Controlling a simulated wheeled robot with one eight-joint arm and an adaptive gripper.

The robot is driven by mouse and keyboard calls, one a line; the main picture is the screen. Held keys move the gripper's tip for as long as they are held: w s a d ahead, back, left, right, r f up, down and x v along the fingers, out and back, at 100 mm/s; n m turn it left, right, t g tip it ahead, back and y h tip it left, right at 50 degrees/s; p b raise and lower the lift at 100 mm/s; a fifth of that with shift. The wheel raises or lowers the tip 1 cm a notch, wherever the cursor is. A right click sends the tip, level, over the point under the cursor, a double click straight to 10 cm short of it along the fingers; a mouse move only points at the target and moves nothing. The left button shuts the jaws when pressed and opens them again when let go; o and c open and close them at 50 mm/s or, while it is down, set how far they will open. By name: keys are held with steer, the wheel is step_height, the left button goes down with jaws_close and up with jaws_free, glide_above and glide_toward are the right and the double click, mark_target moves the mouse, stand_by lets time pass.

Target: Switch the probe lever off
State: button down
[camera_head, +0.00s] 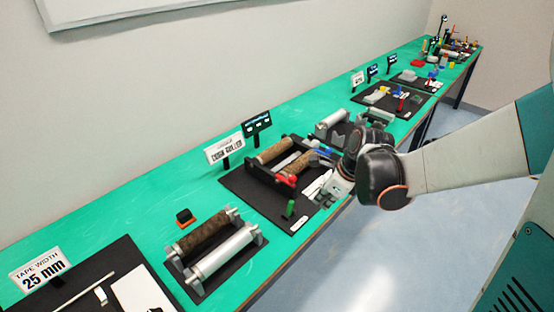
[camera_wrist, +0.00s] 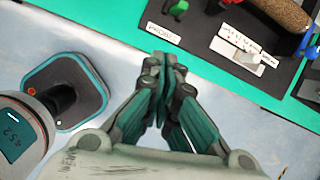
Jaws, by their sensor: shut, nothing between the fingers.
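A small green lever (camera_head: 289,209) stands at the front edge of a black board (camera_head: 236,187) in the head view. In the wrist view the green lever (camera_wrist: 178,8) is at the top edge, partly cut off, beside a white label (camera_wrist: 162,33) that seems to read PROBE. Which way the lever is set cannot be told. My gripper (camera_wrist: 163,65) is shut and empty, over the table's front edge, below the label in the picture and apart from the lever. In the head view my gripper (camera_head: 327,197) is small, to the right of the green lever.
A white plate with a light grey piece (camera_wrist: 238,46) lies right of the label. Cork rollers (camera_head: 276,151) and red parts (camera_head: 286,180) stand behind on the board. More roller stations line the green table (camera_head: 140,215). The floor (camera_head: 370,250) in front is clear.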

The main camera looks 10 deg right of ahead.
mark_target(290, 208)
steer(key=w+f+b, duration=0.1)
steer(key=f, duration=0.2)
steer(key=w+a+f+m+b, duration=0.1)
steer(key=f, duration=0.3)
steer(key=w+f+m+b, duration=0.1)
steer(key=f+b, duration=0.1)
steer(key=f, duration=0.2)
steer(key=shift+w+a+f, duration=0.2)
steer(key=shift+w+f, duration=0.05)
steer(key=shift+w, duration=0.1)
steer(key=shift+w+a+r, duration=0.1)
steer(key=shift+w+a, duration=0.6)
steer(key=shift+w, duration=0.2)
steer(key=shift+w+a+r+b, duration=0.2)
steer(key=shift+w+a+b, duration=0.2)
steer(key=shift+w, duration=0.3)
steer(key=shift+a, duration=0.1)
